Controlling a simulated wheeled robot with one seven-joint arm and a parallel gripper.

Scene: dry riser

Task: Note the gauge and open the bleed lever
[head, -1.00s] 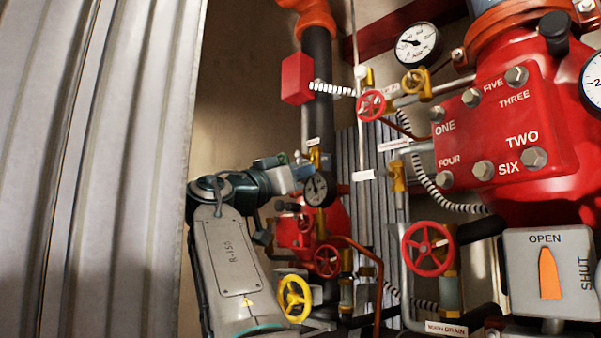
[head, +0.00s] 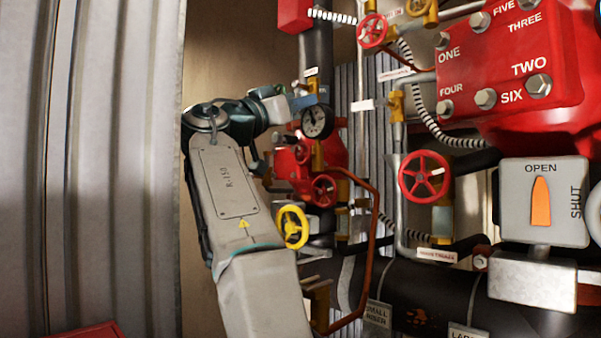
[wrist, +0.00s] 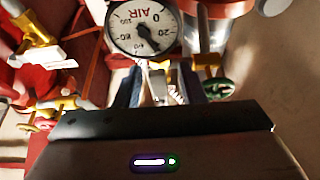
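A round white gauge with a black rim (head: 317,121) sits on the small riser in the head view. In the wrist view the gauge (wrist: 143,27) reads AIR upside down, and its dark needle appears to point between 20 and 40. My gripper (head: 303,103) is beside the gauge, just up and left of it in the head view. In the wrist view its fingers (wrist: 162,88) stand apart just below the dial, with a pale part and a striped hose showing between them. I cannot pick out the bleed lever with certainty.
A brass fitting (wrist: 207,60) with a green handle (wrist: 216,91) is right of the fingers. A yellow handwheel (head: 292,227), red handwheels (head: 424,176) and a copper pipe (head: 373,225) crowd the riser. A corrugated metal panel (head: 110,160) stands at left.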

